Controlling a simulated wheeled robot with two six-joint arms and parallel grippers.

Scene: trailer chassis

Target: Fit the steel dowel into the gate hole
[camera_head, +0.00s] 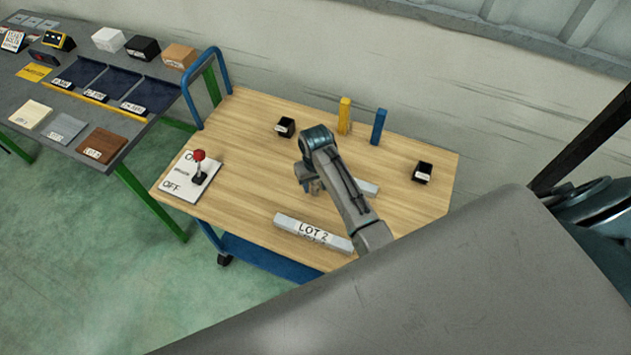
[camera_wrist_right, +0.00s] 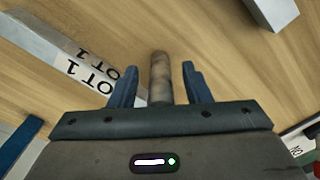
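My right gripper (camera_head: 312,190) is low over the middle of the wooden cart top. In the right wrist view its two blue fingers (camera_wrist_right: 160,80) stand apart, with a brownish-grey round dowel (camera_wrist_right: 160,76) between them. A narrow gap shows on each side of the dowel, so the fingers are not closed on it. The dowel's near end is hidden behind the gripper body. I cannot make out the dowel clearly in the head view. No gate hole can be made out. My left gripper is not in view.
Yellow (camera_head: 344,115) and blue (camera_head: 379,125) posts and black boxes (camera_head: 285,127) (camera_head: 423,172) stand behind. A red-knobbed switch (camera_head: 199,157) is left.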

